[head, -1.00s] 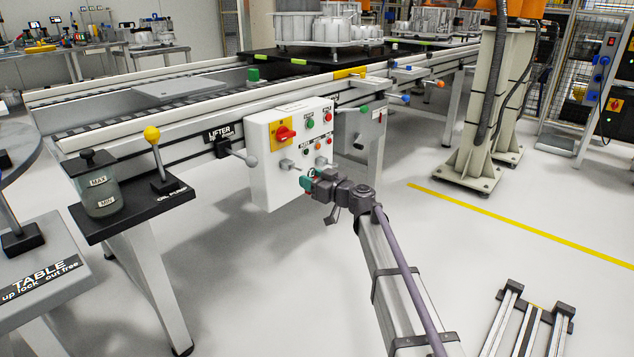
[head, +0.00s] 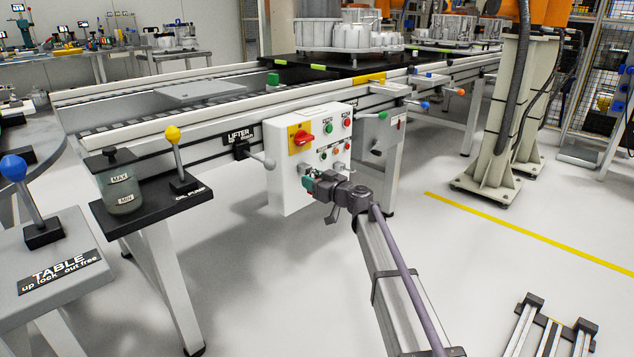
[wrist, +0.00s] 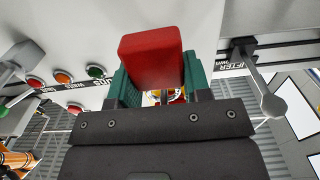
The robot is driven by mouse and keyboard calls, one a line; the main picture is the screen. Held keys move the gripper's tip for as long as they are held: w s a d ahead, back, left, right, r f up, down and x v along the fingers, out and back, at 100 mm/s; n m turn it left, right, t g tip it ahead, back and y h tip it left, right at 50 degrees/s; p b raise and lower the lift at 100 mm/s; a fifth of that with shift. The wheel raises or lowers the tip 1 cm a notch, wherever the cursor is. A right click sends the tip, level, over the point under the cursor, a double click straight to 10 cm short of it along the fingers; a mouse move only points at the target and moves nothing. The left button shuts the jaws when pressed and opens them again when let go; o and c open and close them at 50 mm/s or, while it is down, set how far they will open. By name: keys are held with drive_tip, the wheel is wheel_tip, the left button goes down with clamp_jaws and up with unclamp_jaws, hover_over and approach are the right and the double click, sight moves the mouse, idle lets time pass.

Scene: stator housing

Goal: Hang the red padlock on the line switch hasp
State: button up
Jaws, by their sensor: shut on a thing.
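My gripper (head: 309,185) is shut on the red padlock (wrist: 152,58). In the wrist view its green fingers (wrist: 191,75) grip the padlock's red body from both sides. The shackle cannot be made out. In the head view my gripper is in front of the lower part of a white control box (head: 282,180), and the padlock does not show clearly. A red rotary switch on a yellow plate (head: 301,138) is on the box's upper left, above my gripper. A small yellow and red patch shows behind the padlock in the wrist view. I cannot make out a hasp.
A grey ball lever (head: 268,162) sticks out left of the box; it also shows in the wrist view (wrist: 270,103). A yellow-knobbed lever (head: 173,135) and a jar (head: 119,190) stand further left. Push buttons (head: 346,122) are on the box.

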idle(0.4)
drive_tip(key=o, duration=1.1)
drive_tip(key=shift+c, duration=0.2)
drive_tip(key=shift+s+d, duration=0.15)
drive_tip(key=shift+v, duration=1.95)
drive_tip(key=v, duration=1.1)
